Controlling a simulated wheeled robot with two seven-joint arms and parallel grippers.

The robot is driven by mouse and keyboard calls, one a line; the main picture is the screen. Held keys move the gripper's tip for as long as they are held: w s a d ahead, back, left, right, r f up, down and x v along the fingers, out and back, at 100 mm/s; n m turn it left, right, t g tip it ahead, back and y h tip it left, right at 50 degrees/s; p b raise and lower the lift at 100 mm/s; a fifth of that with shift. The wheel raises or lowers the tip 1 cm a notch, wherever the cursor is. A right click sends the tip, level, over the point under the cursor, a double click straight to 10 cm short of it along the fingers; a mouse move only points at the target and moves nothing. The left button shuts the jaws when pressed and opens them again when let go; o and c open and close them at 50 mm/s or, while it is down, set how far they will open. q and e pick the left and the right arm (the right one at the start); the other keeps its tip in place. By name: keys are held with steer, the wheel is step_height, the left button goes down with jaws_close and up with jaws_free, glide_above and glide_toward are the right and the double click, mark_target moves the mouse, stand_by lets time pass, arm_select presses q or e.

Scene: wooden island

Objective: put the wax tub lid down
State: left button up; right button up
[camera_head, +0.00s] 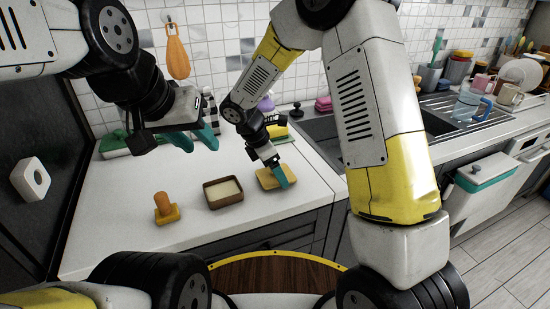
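The wax tub (212,204) is a brown, open box with a cream filling, standing on the white counter. Its lid, a flat tan-yellow piece (264,180), is just right of the tub, at or very near the counter top. My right gripper (279,174) points down at the lid, with a teal finger overlapping it. The other finger is hidden, so its grip on the lid is unclear. My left gripper (195,139) is above the counter, behind and left of the tub, with its teal fingers apart and nothing seen between them.
A wooden-handled tool with a yellow base (164,211) stands left of the tub. A green and white sponge-like item (114,146) and bottles are at the back wall. The sink (322,137) is to the right. The counter's front left is clear.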

steer(key=shift+f, duration=0.1)
steer(key=o, duration=1.2)
